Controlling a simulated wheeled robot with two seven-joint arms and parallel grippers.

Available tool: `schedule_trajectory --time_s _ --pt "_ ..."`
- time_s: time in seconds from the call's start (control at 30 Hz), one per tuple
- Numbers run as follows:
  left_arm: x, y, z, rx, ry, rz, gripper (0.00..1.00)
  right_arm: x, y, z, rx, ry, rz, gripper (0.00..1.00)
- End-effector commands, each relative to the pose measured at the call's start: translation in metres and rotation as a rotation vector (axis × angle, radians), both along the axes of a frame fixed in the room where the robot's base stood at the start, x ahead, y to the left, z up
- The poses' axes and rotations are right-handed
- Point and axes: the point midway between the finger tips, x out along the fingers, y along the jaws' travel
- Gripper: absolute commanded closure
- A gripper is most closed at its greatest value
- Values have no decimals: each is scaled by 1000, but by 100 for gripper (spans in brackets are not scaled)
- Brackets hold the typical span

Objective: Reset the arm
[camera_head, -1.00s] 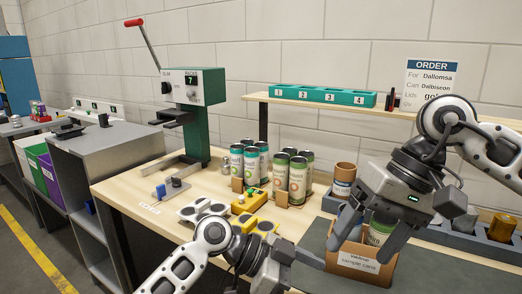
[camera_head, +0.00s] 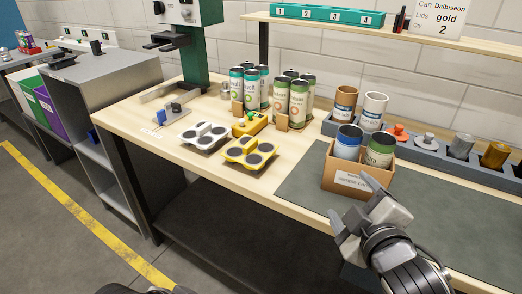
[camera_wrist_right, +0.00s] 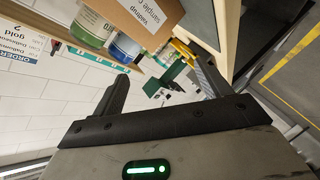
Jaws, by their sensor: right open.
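My right gripper (camera_head: 352,200) is open and empty at the lower right of the head view, just in front of the cardboard sample box (camera_head: 352,184). The box holds a blue can (camera_head: 347,146) and a green can (camera_head: 380,152), both upright. In the right wrist view, the two spread fingers of my right gripper (camera_wrist_right: 163,88) show with nothing between them. The box (camera_wrist_right: 140,18) and its label show at the top there, with the cans beside it. My left gripper is not in view; only small dark parts show at the bottom edge of the head view.
A grey mat (camera_head: 315,190) lies under the box. A yellow lid tray (camera_head: 249,155) and a white lid tray (camera_head: 203,137) lie near the table's front edge. Several tall cans (camera_head: 281,98) stand behind them. A green press (camera_head: 194,60) stands back left. The floor in front is clear.

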Motion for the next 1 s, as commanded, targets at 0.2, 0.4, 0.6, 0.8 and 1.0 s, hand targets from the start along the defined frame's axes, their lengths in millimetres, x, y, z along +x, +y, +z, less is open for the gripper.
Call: schedule_trajectory --time_s 0.2,0.4,0.6,0.8,1.0 --pt "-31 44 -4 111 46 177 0 -76 -27 -94 320 479 -258 23" --pt "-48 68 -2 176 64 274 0 -132 -35 -133 461 727 -423 23" --pt "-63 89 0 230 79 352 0 -184 -38 -155 554 925 -574 23" --pt "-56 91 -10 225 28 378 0 -193 -34 -174 610 952 -599 23" --pt "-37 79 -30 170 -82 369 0 -173 -23 -193 656 858 -524 23"
